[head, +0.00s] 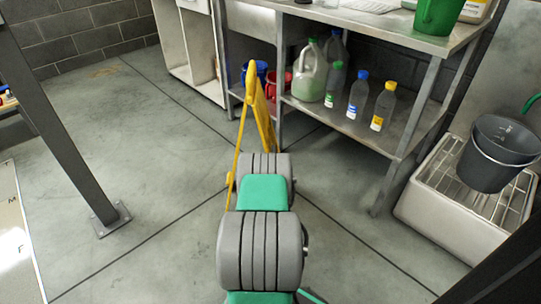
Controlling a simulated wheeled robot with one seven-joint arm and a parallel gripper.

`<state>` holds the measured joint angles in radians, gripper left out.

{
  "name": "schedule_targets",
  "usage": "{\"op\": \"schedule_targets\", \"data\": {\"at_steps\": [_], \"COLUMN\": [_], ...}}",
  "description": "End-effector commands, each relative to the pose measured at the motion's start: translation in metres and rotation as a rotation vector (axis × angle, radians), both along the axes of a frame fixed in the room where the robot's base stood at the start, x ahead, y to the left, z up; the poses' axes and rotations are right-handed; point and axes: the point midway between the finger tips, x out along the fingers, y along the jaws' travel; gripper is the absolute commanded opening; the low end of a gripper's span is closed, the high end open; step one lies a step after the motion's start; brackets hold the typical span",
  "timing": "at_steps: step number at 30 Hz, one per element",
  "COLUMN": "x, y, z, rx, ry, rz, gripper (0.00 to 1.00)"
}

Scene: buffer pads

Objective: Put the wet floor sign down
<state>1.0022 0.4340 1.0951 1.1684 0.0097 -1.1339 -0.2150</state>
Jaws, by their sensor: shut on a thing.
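The yellow wet floor sign (251,92) is upright in the middle of the head view, seen nearly edge-on. Its narrow legs spread downward, one to the left of my arm and one to the right. My grey and green arm reaches up to the sign and covers its lower middle. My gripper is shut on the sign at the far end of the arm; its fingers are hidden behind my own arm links. I cannot tell whether the sign's feet touch the floor.
A metal shelf table (345,125) stands just beyond the sign, with bottles and a white jug (308,75) on its lower shelf. A dark bucket (497,155) sits over a sink basin at right. A metal post (70,140) stands at left. Floor between is clear.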

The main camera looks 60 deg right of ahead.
Motion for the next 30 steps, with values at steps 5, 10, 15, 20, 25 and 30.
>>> {"op": "schedule_targets", "data": {"at_steps": [5,10,15,20,25,30], "x": [0.001,0.001,-0.001,0.0,0.0,0.0], "y": [-0.001,0.0,0.002,0.001,0.001,0.001], "z": [0.003,-0.003,-0.008,-0.007,-0.006,0.006], "rx": [-0.003,-0.003,0.006,0.005,0.004,0.003], "ry": [-0.002,-0.001,0.005,0.004,0.004,0.003], "rz": [0.0,0.0,0.0,0.0,0.0,0.0], "gripper": [0.0,0.0,0.21,0.33,0.33,0.33]}}
